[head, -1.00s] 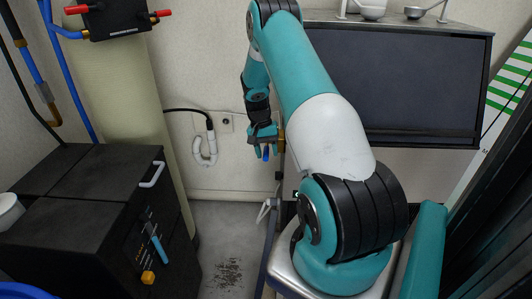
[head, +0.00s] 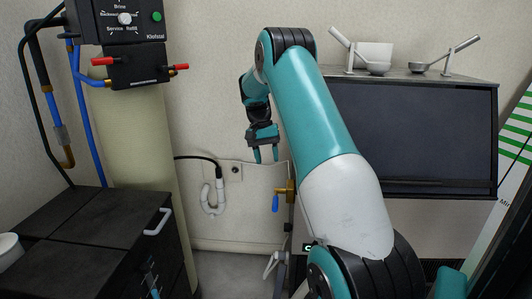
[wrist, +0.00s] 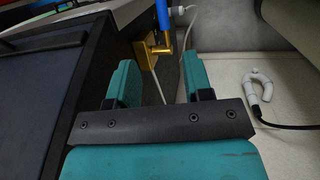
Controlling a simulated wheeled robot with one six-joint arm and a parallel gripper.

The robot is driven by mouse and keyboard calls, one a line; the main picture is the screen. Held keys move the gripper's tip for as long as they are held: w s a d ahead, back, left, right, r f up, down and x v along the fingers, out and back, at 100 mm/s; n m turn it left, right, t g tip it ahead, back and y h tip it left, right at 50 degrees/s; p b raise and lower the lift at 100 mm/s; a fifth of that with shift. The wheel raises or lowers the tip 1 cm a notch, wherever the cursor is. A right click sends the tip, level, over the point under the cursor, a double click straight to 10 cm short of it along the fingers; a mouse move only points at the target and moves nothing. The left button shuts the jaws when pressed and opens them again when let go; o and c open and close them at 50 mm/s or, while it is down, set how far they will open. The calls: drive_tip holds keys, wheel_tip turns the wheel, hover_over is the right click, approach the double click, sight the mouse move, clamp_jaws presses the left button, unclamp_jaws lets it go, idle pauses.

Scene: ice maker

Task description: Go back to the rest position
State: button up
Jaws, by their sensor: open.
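My teal arm reaches up and then folds down at the wall. My gripper (head: 265,153) hangs from it with its two teal fingers apart and nothing between them. In the wrist view my open gripper (wrist: 160,78) also shows empty, with the brass fitting (wrist: 147,55) and blue handle (wrist: 163,14) beyond the fingers.
A dark-fronted machine (head: 415,140) with metal scoops on top stands right of my arm. A black cabinet (head: 95,235) and cream tank (head: 140,140) stand at left. A white hooked pipe (head: 213,195) and black cable (head: 195,158) are on the wall.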

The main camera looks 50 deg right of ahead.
drive_tip(key=shift+v, duration=0.95)
drive_tip(key=s+a+r+n+t, duration=0.1)
drive_tip(key=a+r+n, duration=0.2)
drive_tip(key=a, duration=0.6)
drive_tip(key=a+r+n+t, duration=0.15)
drive_tip(key=a+n, duration=0.25)
drive_tip(key=a, duration=0.6)
drive_tip(key=s+a+r+n+t, duration=0.1)
drive_tip(key=a+r+n, duration=0.2)
drive_tip(key=a, duration=0.6)
drive_tip(key=s+a+n+y, duration=0.3)
drive_tip(key=s+a+n, duration=0.6)
drive_tip(key=s+a, duration=1)
drive_tip(key=shift+s+r+y, duration=0.2)
drive_tip(key=shift+s+y, duration=0.1)
drive_tip(key=shift+s, duration=0.2)
drive_tip(key=shift+a, duration=0.1)
